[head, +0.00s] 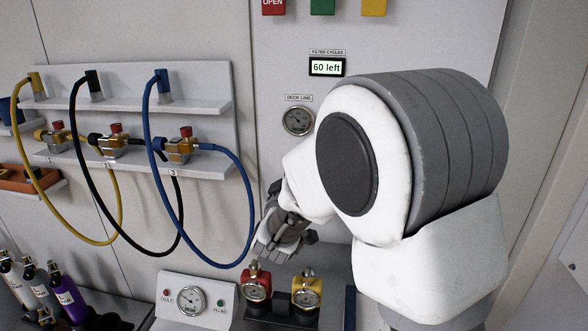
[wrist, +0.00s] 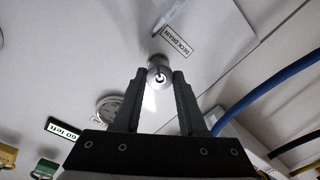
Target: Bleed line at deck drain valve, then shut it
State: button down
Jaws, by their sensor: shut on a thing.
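In the wrist view the deck drain valve shows as a small round metal knob (wrist: 159,68) on the pale panel, next to a "DECK DRAIN" label (wrist: 177,39). My gripper (wrist: 161,82) has its two dark fingers on either side of the knob and is shut on it. In the head view my gripper (head: 280,236) is low against the panel, left of my white arm; the knob is hidden there. The round deck line gauge (head: 298,121) is above my gripper; it also shows in the wrist view (wrist: 107,107), too small to read.
A display (head: 326,67) reads "60 left". Blue (head: 250,200), black and yellow hoses hang from the shelf at left. Below my gripper stand red (head: 257,285) and yellow (head: 306,290) regulators with gauges. A gauge box (head: 190,300) and several bottles (head: 68,292) are at lower left.

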jog(key=shift+r+n+p, duration=0.1)
jog(key=shift+n+p, duration=0.65)
jog(key=shift+n, duration=0.25)
jog(key=shift+c, duration=2.3)
grip_release()
jog(key=s+a, duration=0.3)
jog(key=s, duration=1.4)
jog(key=shift+r, duration=0.3)
